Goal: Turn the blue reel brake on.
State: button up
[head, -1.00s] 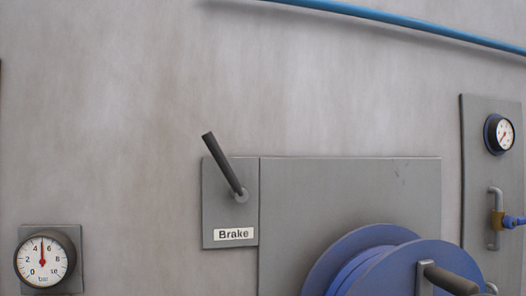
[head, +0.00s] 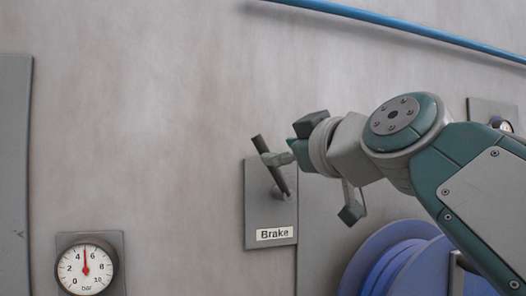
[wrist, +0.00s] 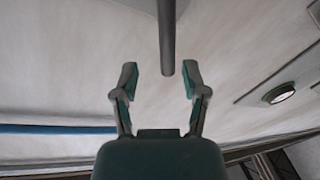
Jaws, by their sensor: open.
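The brake lever (head: 270,165) is a dark rod on a grey plate (head: 262,218) labelled "Brake" in the head view. It tilts up and to the left from its pivot. The blue reel (head: 385,260) is partly hidden behind my arm.
A pressure gauge (head: 87,268) is on the wall at lower left, beside a grey panel (head: 14,170) at the left edge. A blue pipe (head: 400,25) runs along the top. Another gauge (head: 502,124) shows partly at right. The wall above the lever is clear.

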aim_at(267, 151)
jog(key=w+a, duration=0.1)
jog(key=a, duration=0.1)
jog(key=w+a, duration=0.2)
jog(key=shift+w, duration=0.15)
jog(key=shift+d, duration=0.75)
grip_shut()
jog(key=shift+a, duration=0.1)
